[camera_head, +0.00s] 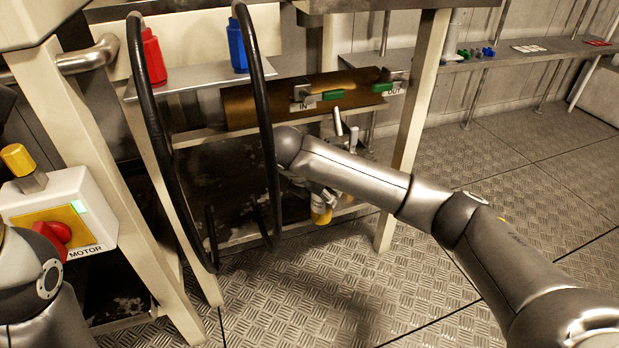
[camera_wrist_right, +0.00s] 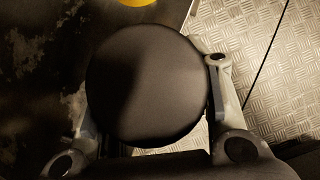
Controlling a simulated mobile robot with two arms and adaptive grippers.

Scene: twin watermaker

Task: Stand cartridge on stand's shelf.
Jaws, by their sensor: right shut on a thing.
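The stand's low dark shelf (camera_head: 235,185) lies behind the hoses. My left gripper is out of view.
Two black hoses (camera_head: 262,120) hang in front of the stand. A MOTOR switch box (camera_head: 80,205) stands left. The floor (camera_head: 330,290) in front is clear.

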